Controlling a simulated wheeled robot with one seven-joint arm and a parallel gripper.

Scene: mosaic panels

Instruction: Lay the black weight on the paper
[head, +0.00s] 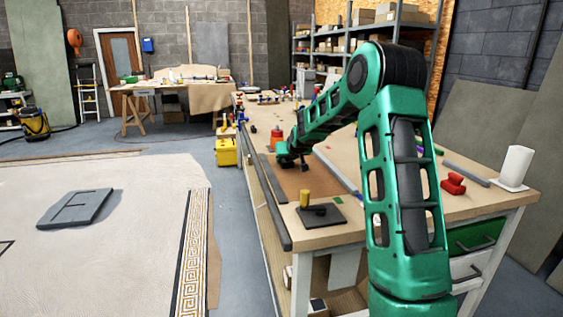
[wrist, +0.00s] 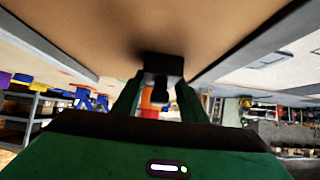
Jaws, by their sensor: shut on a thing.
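My gripper (head: 290,158) is at the end of my green arm, low over the brown paper (head: 306,187) on the workbench, near its far left part. In the wrist view my gripper (wrist: 160,88) is shut on the black weight (wrist: 160,64), a dark block between the two fingers. The brown paper (wrist: 130,25) fills the top of that view, close to the weight. I cannot tell whether the weight touches it. In the head view the weight is too small and dark to tell clearly from the fingers.
A dark plate with a yellow cylinder (head: 305,199) stands at the bench's near end. A red-orange container (head: 277,139) is just behind my gripper. Dark bars (head: 273,202) run along the left edge. A red object (head: 453,184) and a white roll (head: 515,166) are at right.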

